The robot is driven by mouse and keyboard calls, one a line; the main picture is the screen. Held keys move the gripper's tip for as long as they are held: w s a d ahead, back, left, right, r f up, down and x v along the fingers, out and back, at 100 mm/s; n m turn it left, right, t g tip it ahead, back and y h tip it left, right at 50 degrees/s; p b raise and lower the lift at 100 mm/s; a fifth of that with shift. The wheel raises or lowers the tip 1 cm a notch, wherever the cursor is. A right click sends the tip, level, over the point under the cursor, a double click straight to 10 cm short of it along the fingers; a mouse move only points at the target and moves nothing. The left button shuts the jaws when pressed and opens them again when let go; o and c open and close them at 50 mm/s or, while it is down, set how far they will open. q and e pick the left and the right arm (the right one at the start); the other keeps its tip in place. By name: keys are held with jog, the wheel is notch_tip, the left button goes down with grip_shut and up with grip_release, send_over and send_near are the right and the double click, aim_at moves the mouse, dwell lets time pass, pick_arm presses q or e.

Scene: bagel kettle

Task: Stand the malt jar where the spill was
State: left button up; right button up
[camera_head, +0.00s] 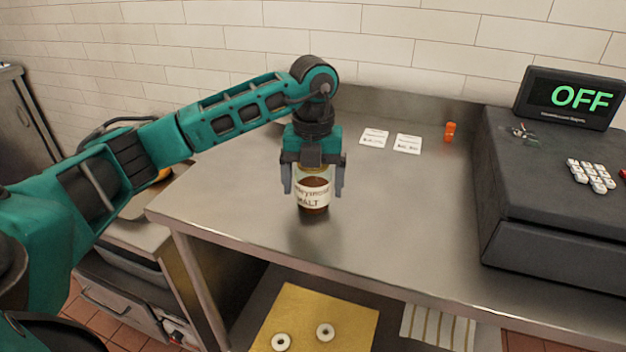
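The malt jar (313,196) is a clear jar with dark brown contents and a pale label reading "MALT". It is upright on the steel counter (400,210), left of its middle. My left gripper (313,188) points down over the jar from above, one finger on each side. The fingers are spread wider than the jar, with small gaps showing beside it. The gripper hides the jar's top. No spill shows on the visible counter. My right gripper is not in view.
Two white cards (407,143) and a small orange item (450,131) are at the back. A dark register (555,190) whose display reads "OFF" fills the right. Below the front edge, a yellow board (300,310) holds two rings. The counter's middle is clear.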

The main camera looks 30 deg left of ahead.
pick_arm(q)
jog(key=shift+o, duration=0.9)
jog(key=shift+r, duration=0.1)
jog(key=shift+r, duration=0.2)
notch_tip(320, 180, up, 11)
jog(key=shift+f+p, duration=0.1)
jog(key=shift+p, duration=0.65)
jog(key=shift+r, duration=0.5)
